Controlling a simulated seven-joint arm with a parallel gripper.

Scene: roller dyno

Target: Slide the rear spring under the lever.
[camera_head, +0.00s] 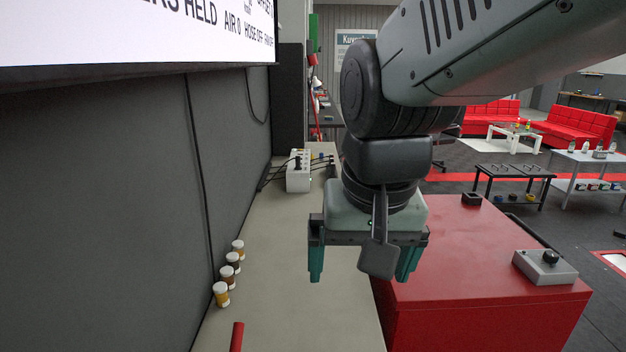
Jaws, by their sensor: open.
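My gripper (362,262) hangs pointing down above the near part of the grey bench top (290,270), by the edge of the red cabinet. Its two green fingers are wide apart. A dark flat part in front of it hides some of the space between them, and I see nothing held there. I cannot make out a rear spring or a lever in this view.
Several small jars (221,294) line the bench's left side by the dark wall. A red rod (237,337) shows at the bottom edge. A white box with cables (298,172) stands farther back. The red cabinet (470,270) at right carries a knobbed box (545,266).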

